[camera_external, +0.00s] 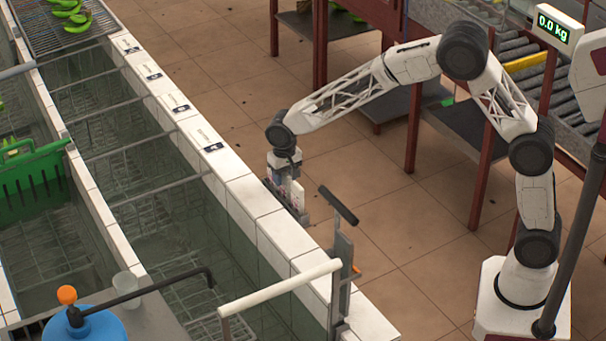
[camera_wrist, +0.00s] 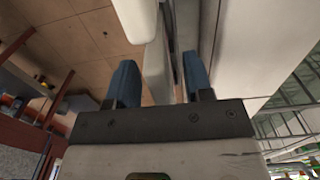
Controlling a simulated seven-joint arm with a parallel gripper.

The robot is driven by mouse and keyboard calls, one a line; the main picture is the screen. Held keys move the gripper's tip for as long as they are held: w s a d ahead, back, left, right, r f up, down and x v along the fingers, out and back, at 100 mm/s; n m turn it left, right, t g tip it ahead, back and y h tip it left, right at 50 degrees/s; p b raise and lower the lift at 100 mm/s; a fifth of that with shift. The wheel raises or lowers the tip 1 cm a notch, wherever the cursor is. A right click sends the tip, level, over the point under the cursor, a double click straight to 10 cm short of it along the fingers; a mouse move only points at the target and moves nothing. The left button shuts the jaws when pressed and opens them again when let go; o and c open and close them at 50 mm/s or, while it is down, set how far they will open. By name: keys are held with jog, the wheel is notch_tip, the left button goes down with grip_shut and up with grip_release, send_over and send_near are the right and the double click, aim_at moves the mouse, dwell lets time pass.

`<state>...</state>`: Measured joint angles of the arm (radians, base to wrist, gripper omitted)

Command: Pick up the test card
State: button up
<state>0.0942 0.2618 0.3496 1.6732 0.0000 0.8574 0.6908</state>
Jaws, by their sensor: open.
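My gripper (camera_external: 289,205) is open and points down beside the white tiled rim of the tank, in the middle of the external view. In the wrist view, its two blue fingertips (camera_wrist: 158,82) stand apart. A pale, thin, upright panel (camera_wrist: 156,70) shows between them, seen nearly edge-on; it may be the test card, but I cannot tell for sure. A small white patch (camera_external: 297,192) also shows at the gripper in the external view. I cannot tell whether either finger touches the panel.
The tiled tank rim (camera_external: 250,196) runs beside my gripper and carries several printed labels. A dark-handled metal fixture (camera_external: 341,262) and a white rail (camera_external: 280,287) stand close in front. Brown floor (camera_external: 375,215) is free to the right.

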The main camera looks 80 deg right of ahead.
jog(key=shift+f, duration=0.5)
grip_shut()
